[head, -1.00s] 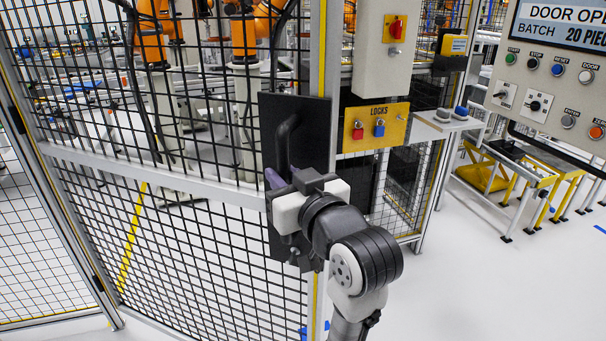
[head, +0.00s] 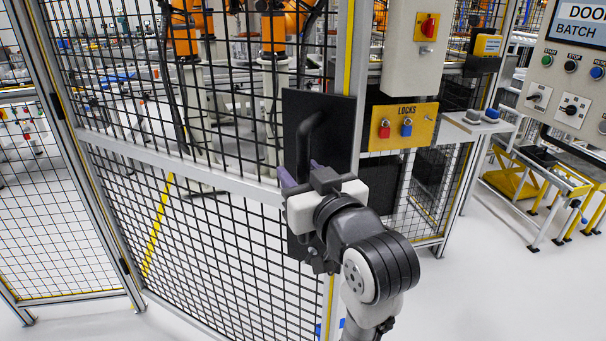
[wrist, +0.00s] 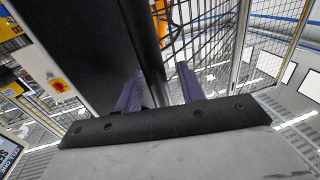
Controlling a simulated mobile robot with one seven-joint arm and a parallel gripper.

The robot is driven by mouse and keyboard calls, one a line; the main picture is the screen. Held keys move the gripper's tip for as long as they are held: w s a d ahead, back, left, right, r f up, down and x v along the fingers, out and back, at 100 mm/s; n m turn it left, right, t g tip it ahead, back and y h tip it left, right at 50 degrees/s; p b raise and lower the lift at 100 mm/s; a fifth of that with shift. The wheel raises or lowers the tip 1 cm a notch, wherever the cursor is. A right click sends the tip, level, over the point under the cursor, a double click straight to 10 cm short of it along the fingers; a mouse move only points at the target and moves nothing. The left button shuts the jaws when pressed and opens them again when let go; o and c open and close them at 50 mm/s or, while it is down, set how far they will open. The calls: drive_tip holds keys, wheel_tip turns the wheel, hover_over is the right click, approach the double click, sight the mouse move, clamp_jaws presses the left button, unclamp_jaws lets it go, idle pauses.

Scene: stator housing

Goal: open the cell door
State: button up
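The cell door is a black wire mesh panel (head: 215,240) in a grey frame. A tall black plate (head: 340,112) with a black bar handle (head: 308,140) is on its right side. My gripper (head: 300,172) is at the lower part of the handle, with its purple fingers partly hidden behind its own body. In the wrist view the two purple fingers (wrist: 158,90) stand apart. A dark upright bar (wrist: 150,50), seemingly the handle, lies between them, close to the left finger, with a gap to the right one. I cannot tell whether it touches.
A grey post with a yellow strip (head: 347,50) stands right of the plate. A yellow lock board (head: 403,137) with red and blue padlocks and a control panel (head: 570,85) are further right. Orange robot arms (head: 275,35) stand behind the mesh. The floor (head: 480,290) at right is clear.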

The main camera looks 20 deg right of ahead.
drive_tip(key=shift+s+d+f+b, duration=0.15)
drive_tip(key=shift+b, duration=0.2)
drive_tip(key=s+b, duration=0.2)
drive_tip(key=b, duration=0.1)
drive_tip(key=shift+d+f, duration=0.1)
drive_tip(key=shift+f, duration=0.05)
drive_tip(key=s+d+b, duration=0.1)
drive_tip(key=s+b, duration=0.5)
drive_tip(key=s, duration=0.5)
drive_tip(key=shift+s+r+b, duration=0.25)
drive_tip(key=shift+b, duration=0.05)
